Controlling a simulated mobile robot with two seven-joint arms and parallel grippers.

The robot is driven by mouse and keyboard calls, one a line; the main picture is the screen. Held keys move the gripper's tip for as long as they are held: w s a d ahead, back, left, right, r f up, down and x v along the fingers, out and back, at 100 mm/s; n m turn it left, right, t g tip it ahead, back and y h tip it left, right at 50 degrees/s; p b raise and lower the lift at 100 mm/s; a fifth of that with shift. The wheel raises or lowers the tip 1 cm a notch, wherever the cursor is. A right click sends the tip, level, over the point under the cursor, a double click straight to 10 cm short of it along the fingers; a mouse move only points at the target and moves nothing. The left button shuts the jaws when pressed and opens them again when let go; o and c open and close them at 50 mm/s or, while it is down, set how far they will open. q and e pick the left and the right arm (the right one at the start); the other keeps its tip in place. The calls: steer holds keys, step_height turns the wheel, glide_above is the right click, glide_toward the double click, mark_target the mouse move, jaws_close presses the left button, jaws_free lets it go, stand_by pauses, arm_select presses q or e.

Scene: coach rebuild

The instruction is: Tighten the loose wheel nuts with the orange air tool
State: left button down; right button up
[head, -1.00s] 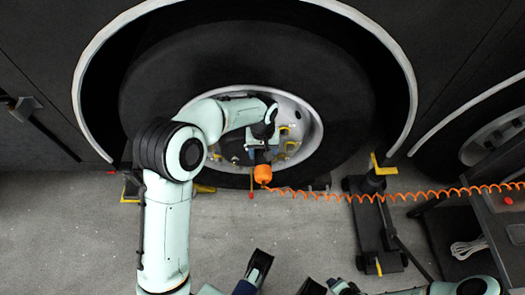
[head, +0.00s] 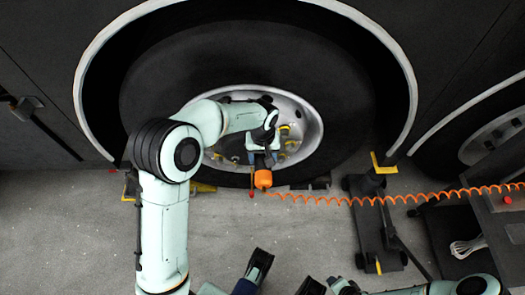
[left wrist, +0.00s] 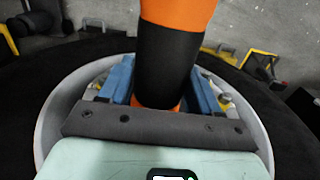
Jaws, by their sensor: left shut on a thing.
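The orange air tool (head: 263,179) is in my left gripper (head: 262,158), in front of the lower part of the wheel rim (head: 315,125). In the left wrist view, its orange and black body (left wrist: 172,60) stands between the blue fingers (left wrist: 160,88), which are shut on it. Several wheel nuts with yellow markers (head: 286,131) show on the rim to the right of the gripper; others are hidden behind my arm. Which nuts are loose, and whether the tool touches one, I cannot tell. My right arm shows partly at the bottom edge; its jaw state is unclear.
A coiled orange hose (head: 400,197) runs from the tool to the right. A dark jack-like stand (head: 377,225) with yellow parts stands right of the wheel. A dark cart (head: 500,215) with a red button is at the right edge.

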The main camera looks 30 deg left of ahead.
mark_target(263, 169)
arm_select(q)
steer(key=shift+s+d+r+p, duration=0.1)
steer(key=shift+s+d, duration=0.4)
steer(key=shift+s, duration=0.25)
steer(key=shift+s+d+f+p, duration=0.15)
steer(key=shift+s+d, duration=0.3)
steer(key=shift+s, duration=0.3)
steer(key=shift+s+d+r+p, duration=0.15)
steer(key=shift+s+d, duration=0.35)
steer(key=shift+s, duration=0.25)
arm_select(e)
steer(key=shift+r, duration=0.5)
